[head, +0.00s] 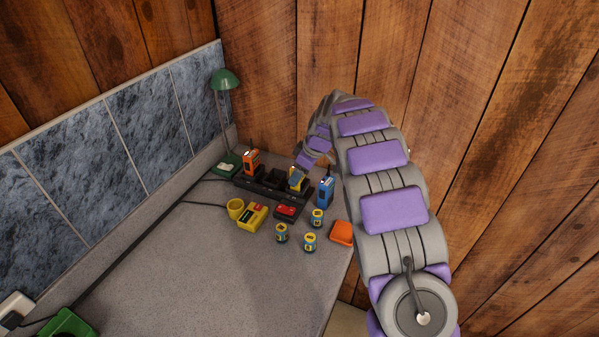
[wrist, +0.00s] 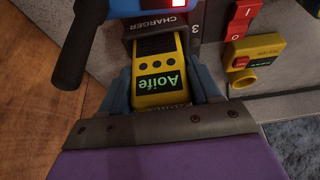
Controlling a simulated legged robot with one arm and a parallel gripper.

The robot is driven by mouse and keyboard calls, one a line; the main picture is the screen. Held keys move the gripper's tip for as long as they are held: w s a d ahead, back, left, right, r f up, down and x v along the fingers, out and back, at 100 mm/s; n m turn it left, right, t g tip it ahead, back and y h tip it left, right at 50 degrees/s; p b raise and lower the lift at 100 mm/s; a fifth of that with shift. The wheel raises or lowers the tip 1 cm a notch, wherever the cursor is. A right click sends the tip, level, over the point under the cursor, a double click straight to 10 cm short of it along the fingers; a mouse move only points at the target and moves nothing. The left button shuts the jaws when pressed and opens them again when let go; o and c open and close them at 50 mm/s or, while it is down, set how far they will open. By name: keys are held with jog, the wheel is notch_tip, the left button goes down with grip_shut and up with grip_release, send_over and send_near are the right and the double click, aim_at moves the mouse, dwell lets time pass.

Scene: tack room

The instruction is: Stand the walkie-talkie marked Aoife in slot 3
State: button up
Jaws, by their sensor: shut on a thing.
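The yellow walkie-talkie (wrist: 158,68) with the green "Aoife" label is between the fingers of my gripper (wrist: 160,92) in the wrist view. The label reads upside down there. My gripper is shut on it. Its far end is at the black charger (wrist: 157,25), close to the printed 3; whether it is seated in the slot is hidden. In the head view the yellow walkie-talkie (head: 296,181) is over the right part of the charger (head: 262,192), and my gripper (head: 299,170) is above it, partly hidden by my arm.
An orange walkie-talkie (head: 251,161) stands at the charger's left end. A blue one (head: 326,191) stands close on the right. In front are a yellow tester (head: 252,216), several small jars (head: 310,242) and an orange item (head: 341,232). A green lamp (head: 224,80) stands behind.

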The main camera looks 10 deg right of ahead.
jog(key=shift+f, duration=0.35)
jog(key=o, duration=0.9)
jog(key=shift+r, duration=0.1)
jog(key=v, duration=1.1)
jog(key=shift+s, duration=0.15)
